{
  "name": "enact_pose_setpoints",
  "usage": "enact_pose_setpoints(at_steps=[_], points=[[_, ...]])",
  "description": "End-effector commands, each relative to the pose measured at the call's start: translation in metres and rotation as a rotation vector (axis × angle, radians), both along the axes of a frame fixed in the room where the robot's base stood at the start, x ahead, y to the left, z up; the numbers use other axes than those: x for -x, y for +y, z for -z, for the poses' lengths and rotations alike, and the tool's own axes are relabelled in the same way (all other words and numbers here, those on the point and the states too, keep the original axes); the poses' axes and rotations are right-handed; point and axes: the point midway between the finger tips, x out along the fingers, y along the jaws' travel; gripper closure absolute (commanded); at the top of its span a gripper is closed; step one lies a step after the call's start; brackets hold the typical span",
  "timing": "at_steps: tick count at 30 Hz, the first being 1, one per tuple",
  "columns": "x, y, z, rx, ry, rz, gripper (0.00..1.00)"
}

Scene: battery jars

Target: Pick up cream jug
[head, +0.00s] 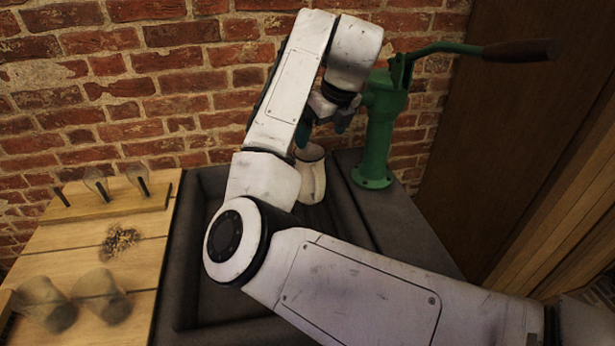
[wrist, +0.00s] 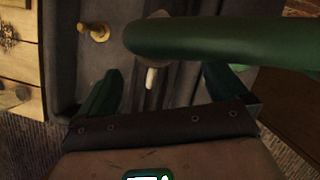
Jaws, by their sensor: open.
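The cream jug (head: 312,178) stands in the dark sink, partly behind my arm in the head view. In the wrist view a green bar crosses over it, so only pale parts show, including a small cream piece (wrist: 150,78) between my fingers' lines. My gripper (head: 323,126) is above the jug, close to its rim, with the fingers pointing down. In the wrist view my gripper (wrist: 166,88) has its two dark green fingers wide apart. No contact with the jug is visible.
A green hand pump (head: 381,140) with a long lever stands right of the jug, very close to my gripper. The dark sink (head: 190,240) surrounds the jug. Glass jars (head: 100,290) and a wooden rack (head: 110,205) are on the left wooden top. A brick wall stands behind.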

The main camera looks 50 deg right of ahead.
Motion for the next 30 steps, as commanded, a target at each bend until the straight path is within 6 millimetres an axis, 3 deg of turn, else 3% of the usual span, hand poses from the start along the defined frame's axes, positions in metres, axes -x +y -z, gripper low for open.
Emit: enact_pose_setpoints(at_steps=[3,10,18,28,30], points=[[-0.006,-0.001,0.015,0.000,0.003,-0.001,0.00],[-0.012,-0.001,0.028,0.000,0.001,-0.002,0.00],[-0.027,-0.001,0.062,0.000,0.002,-0.001,0.00],[-0.030,-0.002,0.069,-0.001,0.000,0.000,0.00],[-0.030,-0.002,0.069,0.000,0.000,0.000,0.06]])
